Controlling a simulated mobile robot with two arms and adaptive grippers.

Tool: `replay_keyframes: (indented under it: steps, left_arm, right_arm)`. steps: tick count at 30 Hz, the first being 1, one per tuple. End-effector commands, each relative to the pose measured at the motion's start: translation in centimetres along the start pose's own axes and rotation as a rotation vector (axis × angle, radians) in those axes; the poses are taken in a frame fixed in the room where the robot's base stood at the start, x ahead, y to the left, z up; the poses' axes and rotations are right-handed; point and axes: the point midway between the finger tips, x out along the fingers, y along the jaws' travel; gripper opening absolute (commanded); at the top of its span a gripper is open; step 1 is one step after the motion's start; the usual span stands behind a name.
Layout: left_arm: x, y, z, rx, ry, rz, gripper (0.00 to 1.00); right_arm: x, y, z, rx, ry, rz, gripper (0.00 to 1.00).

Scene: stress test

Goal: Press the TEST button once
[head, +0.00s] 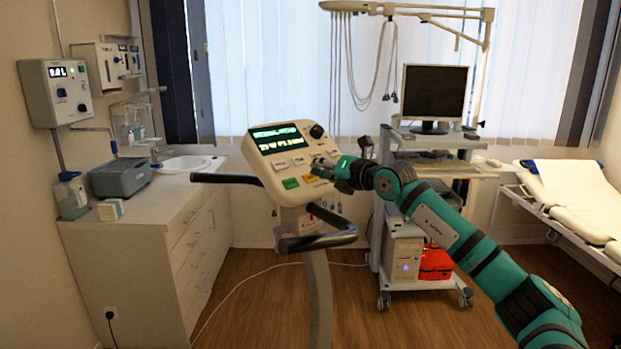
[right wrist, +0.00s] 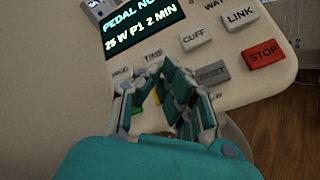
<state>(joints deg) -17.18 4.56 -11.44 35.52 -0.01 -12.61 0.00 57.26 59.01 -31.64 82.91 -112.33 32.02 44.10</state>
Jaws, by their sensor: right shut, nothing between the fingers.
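The tilted console panel (head: 268,167) of the exercise bike carries a lit display and several keys. My right gripper (head: 325,170) is over the lower right part of the panel. In the right wrist view its fingers (right wrist: 157,76) are shut, tips together and empty, over the key rows below the display. The CUFF key (right wrist: 197,38), LINK key (right wrist: 241,16), RESET key (right wrist: 212,74) and red STOP key (right wrist: 264,54) are readable. A small key (right wrist: 147,70) beside the fingertips is partly covered; I cannot read it as TEST. Contact with a key cannot be told. My left gripper is out of view.
Dark handlebars (head: 318,240) stick out below the panel. A cart with a monitor (head: 434,93) stands behind on the right, beside a couch (head: 575,185). A counter with a sink (head: 186,163) is at the left. Wooden floor (head: 262,305) is open between.

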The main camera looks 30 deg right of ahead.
Motion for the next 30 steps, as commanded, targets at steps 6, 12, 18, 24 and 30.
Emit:
replay_keyframes:
  steps: [6,12,18,24,30]
  left_arm:
    - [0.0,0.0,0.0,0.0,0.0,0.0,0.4]
    - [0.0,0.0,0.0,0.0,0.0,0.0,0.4]
    - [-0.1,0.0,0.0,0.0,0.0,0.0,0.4]
    - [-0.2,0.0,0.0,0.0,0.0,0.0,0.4]
    - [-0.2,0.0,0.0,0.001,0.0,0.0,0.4]
  right_arm:
    - [-0.1,0.0,0.1,0.0,0.0,0.0,0.0]
    - [-0.4,0.3,0.3,-0.001,-0.002,0.001,0.0]
    - [-1.6,1.2,1.2,-0.001,-0.002,0.001,0.0]
    - [-3.0,2.2,2.2,-0.001,-0.002,0.001,0.0]
    - [-3.6,2.6,2.7,0.0,-0.002,0.0,0.0]
